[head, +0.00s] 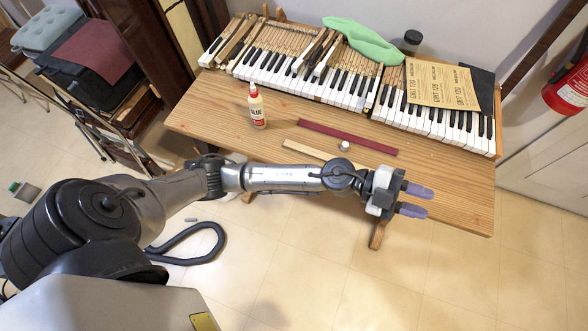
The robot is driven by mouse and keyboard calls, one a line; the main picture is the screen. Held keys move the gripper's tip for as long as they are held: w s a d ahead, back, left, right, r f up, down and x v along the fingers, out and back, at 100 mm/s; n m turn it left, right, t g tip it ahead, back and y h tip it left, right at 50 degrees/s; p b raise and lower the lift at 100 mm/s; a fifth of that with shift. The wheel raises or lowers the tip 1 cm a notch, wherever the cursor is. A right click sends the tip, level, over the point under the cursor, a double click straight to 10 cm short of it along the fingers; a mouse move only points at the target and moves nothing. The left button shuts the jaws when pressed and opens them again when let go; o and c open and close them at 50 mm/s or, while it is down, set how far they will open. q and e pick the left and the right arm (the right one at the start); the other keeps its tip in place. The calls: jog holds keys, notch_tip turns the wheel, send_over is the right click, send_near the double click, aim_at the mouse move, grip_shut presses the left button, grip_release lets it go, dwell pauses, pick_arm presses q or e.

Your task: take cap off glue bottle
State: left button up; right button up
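The glue bottle (258,112) stands upright on the wooden table, left of the middle. It has a pale body, a red and white label and a narrow whitish top; I cannot tell cap from nozzle at this size. My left gripper (424,201) is at the table's front right edge, far to the right of the bottle. Its two purple-grey fingers point right and are apart, with nothing between them. My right gripper is not in view.
The wooden table (450,185) holds a piano keyboard (330,85) along its back. Sandpaper (440,84), green cloth (362,40) and a dark jar (411,40) are behind.

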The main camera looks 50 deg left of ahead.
pick_arm(q)
jog(key=s+a+f+n+t+y, duration=0.3)
jog(key=a+f+n+y, duration=0.2)
jog(key=a+n+y, duration=0.4)
jog(key=s+a+f+n+t+y, duration=0.25)
jog(key=a+f+n+y, duration=0.3)
jog(key=n+y, duration=0.45)
jog(key=s+a+f+g, duration=0.1)
jog(key=s+f+g, duration=0.25)
jog(key=s, duration=0.35)
jog(key=s+a+f+n+g, duration=0.1)
jog(key=s+a+f+g, duration=0.2)
jog(key=s, duration=0.4)
jog(key=s+f+g, duration=0.4)
jog(key=s+g, duration=0.1)
jog(key=s, duration=0.2)
notch_tip(320, 180, up, 39)
jog(key=p, duration=3.9)
jog(key=shift+w+h, duration=0.15)
jog(key=shift+h, duration=0.15)
jog(key=shift+a, duration=0.1)
